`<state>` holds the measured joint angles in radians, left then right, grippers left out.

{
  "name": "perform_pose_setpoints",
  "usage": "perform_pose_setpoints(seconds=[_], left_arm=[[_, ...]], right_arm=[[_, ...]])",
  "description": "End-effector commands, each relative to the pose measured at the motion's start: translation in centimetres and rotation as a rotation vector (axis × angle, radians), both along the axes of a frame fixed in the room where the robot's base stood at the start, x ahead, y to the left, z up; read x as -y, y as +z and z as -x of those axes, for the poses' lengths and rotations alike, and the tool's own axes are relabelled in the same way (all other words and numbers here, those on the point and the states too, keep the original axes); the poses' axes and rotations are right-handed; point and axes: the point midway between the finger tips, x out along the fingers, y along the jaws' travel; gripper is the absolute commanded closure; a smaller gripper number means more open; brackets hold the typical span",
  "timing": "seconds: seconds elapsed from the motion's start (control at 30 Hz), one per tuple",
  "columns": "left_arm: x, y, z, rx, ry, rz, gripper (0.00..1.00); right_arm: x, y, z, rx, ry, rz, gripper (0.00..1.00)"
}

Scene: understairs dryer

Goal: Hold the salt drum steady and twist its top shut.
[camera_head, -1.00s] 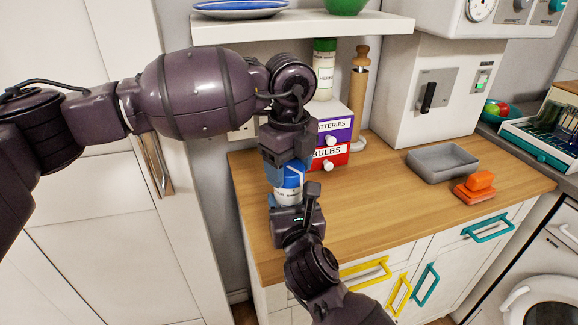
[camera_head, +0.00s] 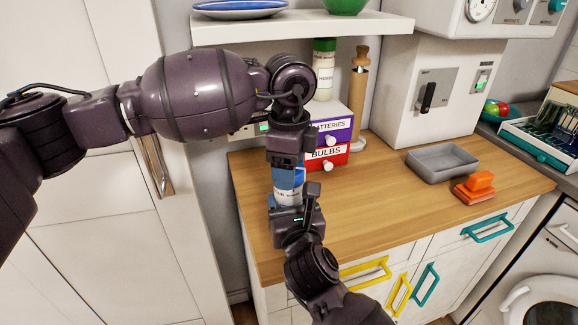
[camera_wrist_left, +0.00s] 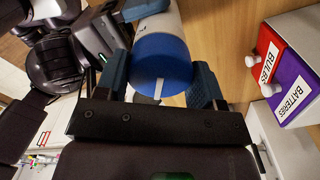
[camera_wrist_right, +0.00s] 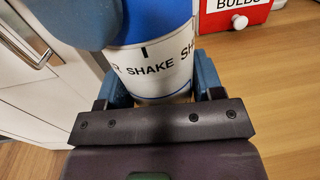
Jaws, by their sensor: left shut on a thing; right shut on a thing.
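The salt drum (camera_head: 287,196) stands upright over the wooden counter, with a white body and blue top. The blue top (camera_wrist_left: 160,68) carries a white line in the left wrist view. My left gripper (camera_head: 287,174) is shut on the top from above, one finger on each side. My right gripper (camera_head: 290,210) is shut on the white body lower down. In the right wrist view the body (camera_wrist_right: 150,72) shows the word "SHAKE" and a black tick mark near its upper edge. My grippers hide much of the drum in the head view.
Drawers marked "BATTERIES" and "BULBS" (camera_head: 328,157) stand close behind the drum. A green-capped jar (camera_head: 323,75) and a wooden mill (camera_head: 359,85) are behind. The counter's middle (camera_head: 385,200) is clear.

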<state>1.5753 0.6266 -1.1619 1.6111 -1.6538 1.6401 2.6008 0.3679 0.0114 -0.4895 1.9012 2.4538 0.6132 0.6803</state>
Motion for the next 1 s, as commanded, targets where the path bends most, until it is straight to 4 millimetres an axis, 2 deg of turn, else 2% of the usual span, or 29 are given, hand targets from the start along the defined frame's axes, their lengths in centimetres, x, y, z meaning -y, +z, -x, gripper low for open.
perform_pose_setpoints(seconds=[0.37,0.4,0.53,0.83,1.0], left_arm=[[0.0,0.1,-0.1,0.002,0.006,0.001,0.61],[0.0,0.1,-0.1,0.002,0.006,0.001,0.32],[0.0,0.0,0.0,0.001,0.005,0.001,0.12],[0.0,0.1,0.0,0.001,0.004,0.0,0.12],[0.0,1.5,-0.1,0.002,0.004,0.001,0.12]], right_arm=[[0.0,-0.1,0.0,-0.001,0.0,0.001,0.69],[0.0,-0.1,0.0,-0.001,0.0,0.001,0.69],[0.0,-0.1,0.0,-0.001,0.0,0.001,0.69],[0.0,0.0,0.0,-0.001,0.0,0.0,0.69],[0.0,0.0,0.0,-0.001,0.0,0.0,0.69]])
